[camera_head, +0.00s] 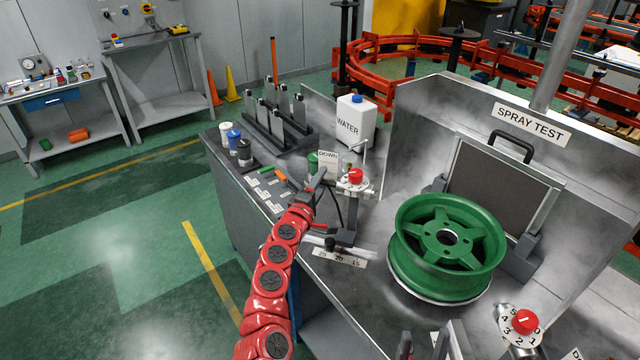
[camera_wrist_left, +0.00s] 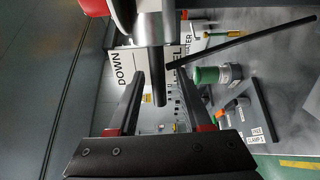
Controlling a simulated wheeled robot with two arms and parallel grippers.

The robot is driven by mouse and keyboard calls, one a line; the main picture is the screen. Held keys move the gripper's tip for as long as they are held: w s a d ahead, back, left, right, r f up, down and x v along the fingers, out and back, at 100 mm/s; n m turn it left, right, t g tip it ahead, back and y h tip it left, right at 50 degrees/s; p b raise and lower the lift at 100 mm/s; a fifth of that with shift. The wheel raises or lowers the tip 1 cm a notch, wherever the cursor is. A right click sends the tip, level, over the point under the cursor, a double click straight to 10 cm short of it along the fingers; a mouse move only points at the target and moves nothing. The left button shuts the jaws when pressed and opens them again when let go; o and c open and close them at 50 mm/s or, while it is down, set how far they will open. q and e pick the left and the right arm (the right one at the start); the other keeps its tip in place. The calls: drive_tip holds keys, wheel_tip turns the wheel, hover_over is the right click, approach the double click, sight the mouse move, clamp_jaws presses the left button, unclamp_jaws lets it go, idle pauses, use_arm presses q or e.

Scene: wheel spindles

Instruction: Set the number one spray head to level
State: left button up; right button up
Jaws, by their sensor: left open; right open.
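The spray head stand nearest my left arm carries a red-topped numbered dial (camera_head: 355,176), with a "DOWN" sign (camera_head: 328,160) beside it. My left gripper (camera_head: 322,188) is open close to the left of this stand. In the left wrist view, a dark cylinder (camera_wrist_left: 158,60), which looks like part of the spray head, reaches down between the open fingers (camera_wrist_left: 160,108); contact cannot be told. The "DOWN" sign (camera_wrist_left: 125,72) shows behind. My right gripper (camera_head: 430,346) is open at the bottom edge, partly cut off.
A green wheel (camera_head: 447,250) sits in front of a framed panel under the "SPRAY TEST" sign (camera_head: 532,122). A second red-topped dial (camera_head: 524,322) stands at lower right. A water jug (camera_head: 355,122), a black rack and small bottles (camera_head: 234,140) stand behind the left gripper.

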use_arm(q)
drive_tip(key=shift+s, duration=0.1)
drive_tip(key=b+v, duration=0.2)
drive_tip(key=v, duration=1.5)
drive_tip(key=shift+f, duration=0.15)
drive_tip(key=shift+s, duration=0.1)
